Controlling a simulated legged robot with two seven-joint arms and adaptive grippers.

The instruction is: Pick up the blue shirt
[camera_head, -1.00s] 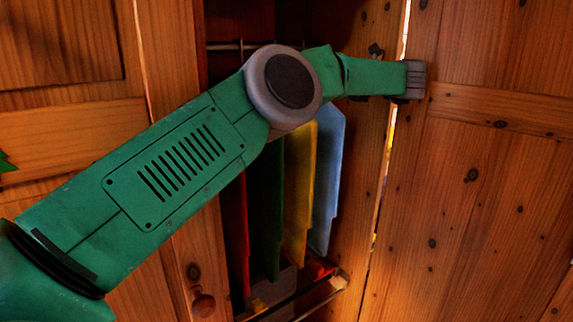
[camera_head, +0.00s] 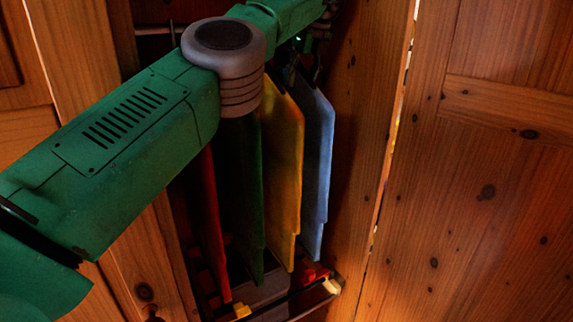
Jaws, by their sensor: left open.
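The blue shirt (camera_head: 314,150) hangs at the right end of a row of shirts inside the open wardrobe. My left arm reaches in from the left, across the upper part of the opening. My left gripper (camera_head: 304,68) is small and dark, at the top of the blue shirt. Its jaws are open, with dark fingertips near the shirt's upper edge. I cannot tell whether they touch the cloth. The hanger and the rail above the blue shirt are mostly hidden by my arm. My right gripper is not in view.
A yellow shirt (camera_head: 283,170) hangs close to the left of the blue one, then a green shirt (camera_head: 246,190) and a red shirt (camera_head: 213,235). The wardrobe's wooden side panel (camera_head: 362,150) stands close on the right. A low rack (camera_head: 300,300) lies below.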

